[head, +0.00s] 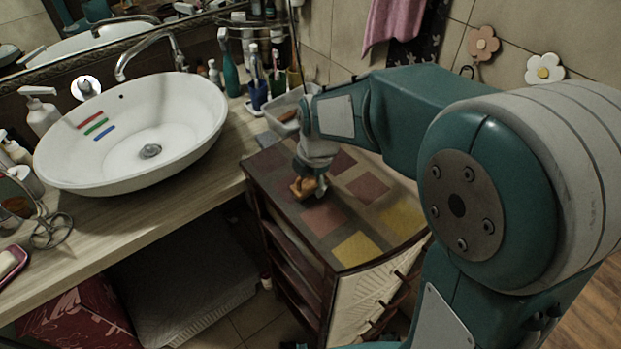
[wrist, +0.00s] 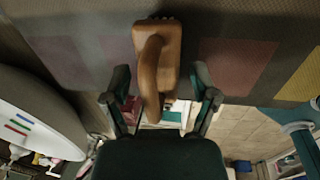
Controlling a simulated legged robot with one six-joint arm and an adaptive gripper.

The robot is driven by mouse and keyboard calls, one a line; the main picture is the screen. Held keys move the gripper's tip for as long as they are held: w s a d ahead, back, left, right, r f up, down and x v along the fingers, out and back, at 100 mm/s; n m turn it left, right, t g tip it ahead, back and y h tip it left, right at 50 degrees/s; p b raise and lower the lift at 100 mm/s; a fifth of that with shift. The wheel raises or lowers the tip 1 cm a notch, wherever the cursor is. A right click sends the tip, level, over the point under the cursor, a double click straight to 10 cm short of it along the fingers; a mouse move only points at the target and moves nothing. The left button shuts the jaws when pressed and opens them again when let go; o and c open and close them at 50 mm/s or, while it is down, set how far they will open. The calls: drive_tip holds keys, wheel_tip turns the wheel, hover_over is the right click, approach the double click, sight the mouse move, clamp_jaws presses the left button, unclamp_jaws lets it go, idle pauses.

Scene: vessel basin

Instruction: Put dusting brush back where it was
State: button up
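The dusting brush (head: 303,187) is a brown wooden piece on top of the patchwork-topped cabinet (head: 352,213). In the wrist view the brush (wrist: 170,50) has a curved handle that reaches down between my two fingers. My gripper (head: 318,183) is right at the brush in the head view and partly covers it. In the wrist view my gripper (wrist: 162,98) has its fingers spread on either side of the handle, with a gap at both sides. The bristles are mostly hidden.
A white basin (head: 130,135) with red, green and blue strokes stands on the wooden counter (head: 165,195) at left. A white container (head: 270,122) with a brown thing inside, and cups and bottles, stand behind the cabinet. The cabinet's front right top is clear.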

idle(0.3)
wheel_tip(320, 180, up, 12)
drive_tip(key=s+d, duration=0.1)
drive_tip(key=s, duration=0.1)
drive_tip(key=s+d+m+t, duration=0.2)
drive_tip(key=s+d+m, duration=0.3)
drive_tip(key=s+m, duration=0.3)
drive_tip(key=s+d+m+t+h, duration=0.1)
drive_tip(key=s+d+m, duration=0.4)
drive_tip(key=m, duration=1.1)
drive_tip(key=shift+s+f+m+t, duration=0.25)
drive_tip(key=shift+s+t, duration=0.25)
drive_tip(key=shift+s, duration=1.3)
